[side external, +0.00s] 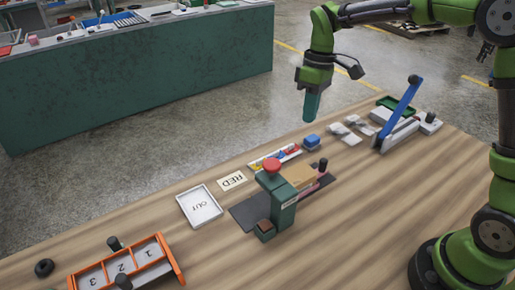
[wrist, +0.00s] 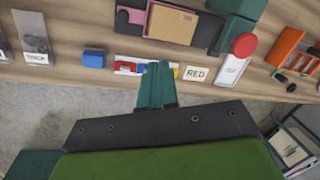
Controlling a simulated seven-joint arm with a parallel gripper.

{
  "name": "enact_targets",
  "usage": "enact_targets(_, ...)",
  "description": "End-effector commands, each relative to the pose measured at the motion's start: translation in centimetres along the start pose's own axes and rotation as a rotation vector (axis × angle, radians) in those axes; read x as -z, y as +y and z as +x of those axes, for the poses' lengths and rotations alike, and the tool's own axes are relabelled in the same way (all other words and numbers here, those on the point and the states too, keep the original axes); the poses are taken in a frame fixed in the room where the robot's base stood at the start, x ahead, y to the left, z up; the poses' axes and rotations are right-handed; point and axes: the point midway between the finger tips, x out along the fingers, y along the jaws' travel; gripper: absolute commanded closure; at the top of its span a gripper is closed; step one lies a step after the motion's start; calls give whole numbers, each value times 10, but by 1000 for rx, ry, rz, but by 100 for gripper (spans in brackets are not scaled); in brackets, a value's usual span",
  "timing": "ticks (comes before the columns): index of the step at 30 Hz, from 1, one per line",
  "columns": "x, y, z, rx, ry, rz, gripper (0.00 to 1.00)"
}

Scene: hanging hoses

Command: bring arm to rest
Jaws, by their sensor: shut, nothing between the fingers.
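My arm is green and black and stands at the right of the wooden table (side external: 345,215). My gripper (side external: 311,108) hangs with its teal fingers pointing down, at the table's far edge in the side view. In the wrist view my gripper (wrist: 156,85) has its two fingers pressed together with nothing between them. It appears over the table edge, near the tray of coloured pieces (wrist: 135,67). It touches nothing that I can see.
On the table are a green press with a red knob (side external: 272,166), a white OUT tray (side external: 199,206), a RED card (side external: 232,181), a blue block (side external: 311,141), an orange numbered rack (side external: 125,262) and a device with a blue lever (side external: 402,105). The front right of the table is clear.

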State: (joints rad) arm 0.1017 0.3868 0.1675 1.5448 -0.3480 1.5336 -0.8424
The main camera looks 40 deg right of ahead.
Motion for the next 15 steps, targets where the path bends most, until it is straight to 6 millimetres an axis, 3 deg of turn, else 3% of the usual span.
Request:
enact_targets(7, -67, -29, -28, -79, 251, 393, 100)
enact_targets(15, -138, -56, -33, -36, 534, 684, 100)
